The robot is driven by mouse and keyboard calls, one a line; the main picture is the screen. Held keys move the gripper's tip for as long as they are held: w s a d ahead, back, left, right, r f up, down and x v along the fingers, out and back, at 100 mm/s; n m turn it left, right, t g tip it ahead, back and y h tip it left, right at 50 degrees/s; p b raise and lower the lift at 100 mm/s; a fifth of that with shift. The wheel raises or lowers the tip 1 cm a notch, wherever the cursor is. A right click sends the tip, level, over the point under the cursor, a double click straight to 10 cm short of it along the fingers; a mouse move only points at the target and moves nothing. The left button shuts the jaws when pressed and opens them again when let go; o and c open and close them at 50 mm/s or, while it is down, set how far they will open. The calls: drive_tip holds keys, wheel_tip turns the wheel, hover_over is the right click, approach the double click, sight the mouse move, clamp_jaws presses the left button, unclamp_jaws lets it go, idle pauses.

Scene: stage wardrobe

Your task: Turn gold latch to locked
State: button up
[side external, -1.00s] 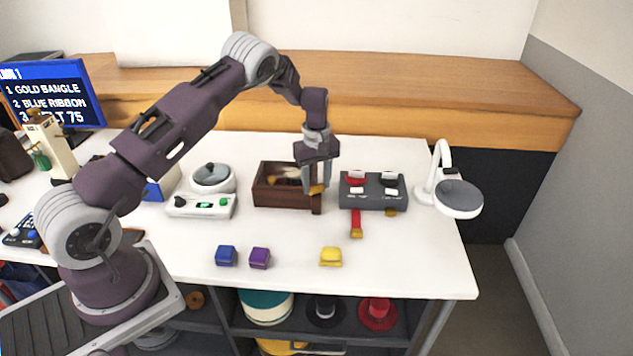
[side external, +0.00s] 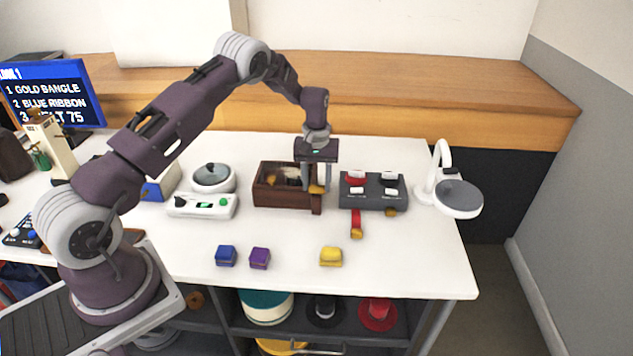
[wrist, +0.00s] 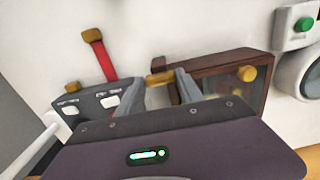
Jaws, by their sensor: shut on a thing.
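The gold latch (side external: 316,189) sits at the right end of the dark wooden box (side external: 281,200). It also shows as a short gold bar (wrist: 159,78) in the wrist view, beside the box's end wall. My gripper (side external: 317,186) points down at that end of the box. In the wrist view its grey fingers (wrist: 166,80) stand on either side of the gold latch and are shut on it. The fingers hide part of the latch and its mount. I cannot read any locked mark.
A grey switch box (side external: 374,194) with a red, gold-tipped lever (side external: 356,223) stands close on the right. A white device (side external: 201,205) is left of the box. Blue (side external: 226,256), purple (side external: 260,258) and yellow (side external: 331,257) blocks lie in front, with clear table between.

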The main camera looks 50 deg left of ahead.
sight(317, 185)
idle(0.3)
drive_tip(key=o, duration=1.4)
wheel_tip(317, 185, up, 7)
drive_tip(key=shift+r, duration=0.2)
drive_tip(key=s+d+r+m+t, duration=0.1)
drive_tip(key=s+d+r, duration=0.35)
drive_tip(key=r, duration=0.35)
drive_tip(key=s+d+r+m+t, duration=0.1)
drive_tip(key=s+d+r+m, duration=0.15)
drive_tip(key=s+r, duration=0.4)
drive_tip(key=s+d+r+m+t, duration=0.1)
drive_tip(key=s+d+r, duration=0.35)
drive_tip(key=r, duration=0.45)
drive_tip(key=s+d+m+t, duration=0.1)
drive_tip(key=s, duration=0.5)
drive_tip(key=s+d+m, duration=0.2)
drive_tip(key=s, duration=0.5)
drive_tip(key=s+d+m+t, duration=0.1)
drive_tip(key=s+d, duration=0.1)
drive_tip(key=s, duration=0.5)
drive_tip(key=shift+s+d+f+t, duration=0.15)
drive_tip(key=shift+d+f+t, duration=0.1)
drive_tip(key=shift+t, duration=0.05)
